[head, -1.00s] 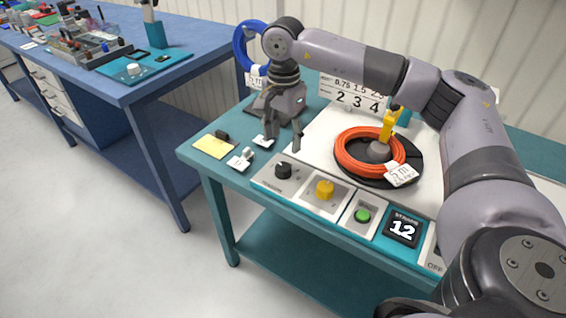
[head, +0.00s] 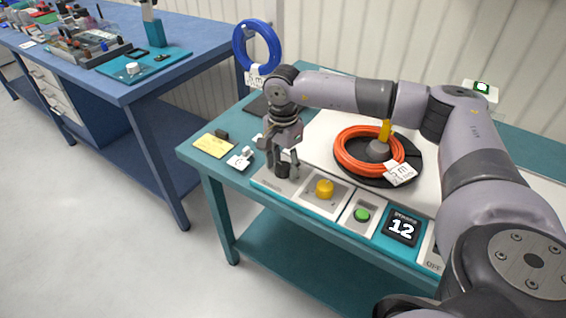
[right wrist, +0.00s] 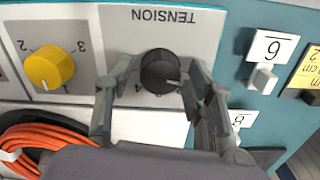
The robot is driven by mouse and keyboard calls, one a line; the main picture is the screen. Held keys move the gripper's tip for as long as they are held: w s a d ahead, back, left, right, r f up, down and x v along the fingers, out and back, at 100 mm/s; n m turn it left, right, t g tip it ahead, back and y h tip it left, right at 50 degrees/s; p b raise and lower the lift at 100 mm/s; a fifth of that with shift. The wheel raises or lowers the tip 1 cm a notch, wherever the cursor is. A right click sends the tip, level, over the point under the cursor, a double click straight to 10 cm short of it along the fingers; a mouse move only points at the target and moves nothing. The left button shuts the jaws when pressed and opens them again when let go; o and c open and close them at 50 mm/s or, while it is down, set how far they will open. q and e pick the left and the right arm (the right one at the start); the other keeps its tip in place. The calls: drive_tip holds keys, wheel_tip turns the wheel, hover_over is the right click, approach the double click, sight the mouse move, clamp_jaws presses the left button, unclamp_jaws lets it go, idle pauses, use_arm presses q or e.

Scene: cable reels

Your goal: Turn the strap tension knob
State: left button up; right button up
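The black tension knob (head: 283,171) sits on a light panel at the bench's front left corner. In the right wrist view the knob (right wrist: 160,71) has a pale pointer mark, and the upside-down label TENSION (right wrist: 165,16) is beside it. My right gripper (head: 282,170) is down at the knob with one finger on each side. In the right wrist view the gripper (right wrist: 160,75) has its fingers apart around the knob, very close to its sides; firm contact on both sides does not show. Part of the dial scale is hidden by the fingers. My left gripper is not in view.
An orange cable coil (head: 348,157) lies on a black reel.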

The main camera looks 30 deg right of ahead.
drive_tip(key=c, duration=0.9)
drive_tip(key=shift+c, duration=0.2)
drive_tip(key=m, duration=0.4)
drive_tip(key=shift+m+b, duration=0.3)
drive_tip(key=shift+m, duration=0.1)
drive_tip(key=m, duration=1.1)
drive_tip(key=shift+m, duration=0.4)
drive_tip(key=m, duration=0.3)
drive_tip(key=shift+r+m, duration=0.1)
drive_tip(key=shift+m, duration=0.2)
drive_tip(key=shift+m+p, duration=0.3)
drive_tip(key=shift+m, duration=1.4)
